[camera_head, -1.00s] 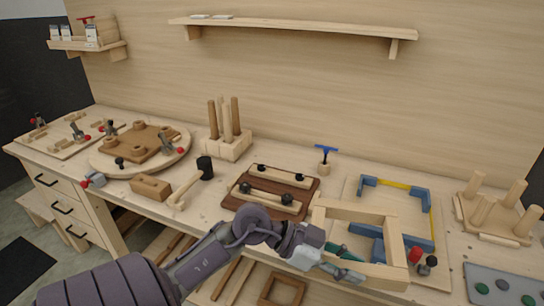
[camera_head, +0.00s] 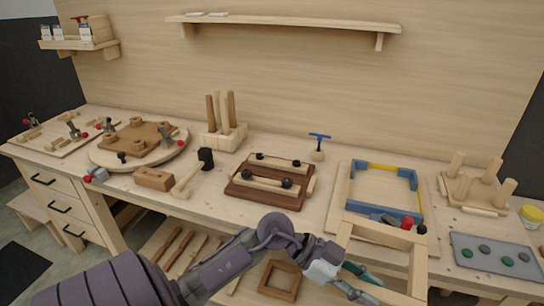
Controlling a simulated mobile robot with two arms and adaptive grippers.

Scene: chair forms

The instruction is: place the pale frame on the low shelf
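The pale frame (camera_head: 385,234) is an open wooden rectangle in front of the workbench's front edge at the lower right. Its near part runs out of the picture. My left gripper (camera_head: 362,284), with grey and teal fingers, is at the frame's left side and appears shut on that bar, though the contact is partly hidden. The low shelf (camera_head: 232,284) is under the bench, left of the frame, partly covered by my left arm. A small dark brown frame (camera_head: 281,280) lies there beside several wooden strips (camera_head: 180,252). My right gripper is not in view.
On the bench above stand a blue-cornered jig (camera_head: 352,188), a dark clamping board (camera_head: 268,200), a mallet (camera_head: 188,180), a peg block (camera_head: 226,138) and a grey plate (camera_head: 497,255). The bench's front edge overhangs the low shelf.

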